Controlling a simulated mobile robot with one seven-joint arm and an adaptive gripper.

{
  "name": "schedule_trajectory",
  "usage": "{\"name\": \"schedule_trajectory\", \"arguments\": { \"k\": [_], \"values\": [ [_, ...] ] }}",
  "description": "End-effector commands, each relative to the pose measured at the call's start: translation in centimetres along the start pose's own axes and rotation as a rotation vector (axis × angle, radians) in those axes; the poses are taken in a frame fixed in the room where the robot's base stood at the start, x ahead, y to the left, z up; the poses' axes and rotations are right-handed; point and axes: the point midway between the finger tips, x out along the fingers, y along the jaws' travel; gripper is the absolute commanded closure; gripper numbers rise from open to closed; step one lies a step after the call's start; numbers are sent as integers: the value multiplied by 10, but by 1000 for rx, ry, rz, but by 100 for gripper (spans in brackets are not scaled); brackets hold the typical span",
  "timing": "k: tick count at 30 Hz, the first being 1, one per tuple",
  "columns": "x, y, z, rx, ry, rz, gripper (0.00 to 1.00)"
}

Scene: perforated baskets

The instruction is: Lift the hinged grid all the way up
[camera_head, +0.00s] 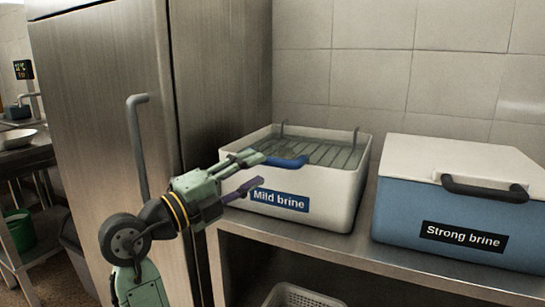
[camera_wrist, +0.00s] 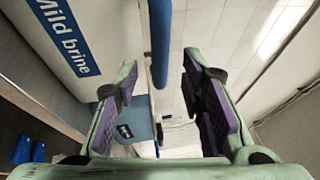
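The hinged grid (camera_head: 335,153) lies about level inside the open white "Mild brine" container (camera_head: 335,205), just below its rim. A blue handle (camera_head: 290,163) sticks out at the grid's near edge, over the container's front wall. My gripper (camera_head: 262,170) is open at the left part of this handle, one finger above and one below. In the wrist view, the blue handle (camera_wrist: 160,40) runs lengthwise between the spread purple-padded fingers (camera_wrist: 160,75), with gaps on both sides. I see no finger closed on it. One finger hides the handle's left part in the head view.
A lidded blue "Strong brine" box (camera_head: 450,215) with a black handle stands at the right on the same steel counter (camera_head: 300,250). A tall steel cabinet (camera_head: 95,110) rises at the left. A tiled wall (camera_head: 390,65) is behind; the space above the grid is clear.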

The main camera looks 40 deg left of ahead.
Motion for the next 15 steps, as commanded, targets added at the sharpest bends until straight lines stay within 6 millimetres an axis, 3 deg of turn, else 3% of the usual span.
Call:
{"name": "schedule_trajectory", "arguments": {
  "k": [6, 15],
  "values": [
    [38, -2, 0, -1, 0, -1, 64],
    [56, 0, 0, -1, -2, -2, 64]
  ]
}}
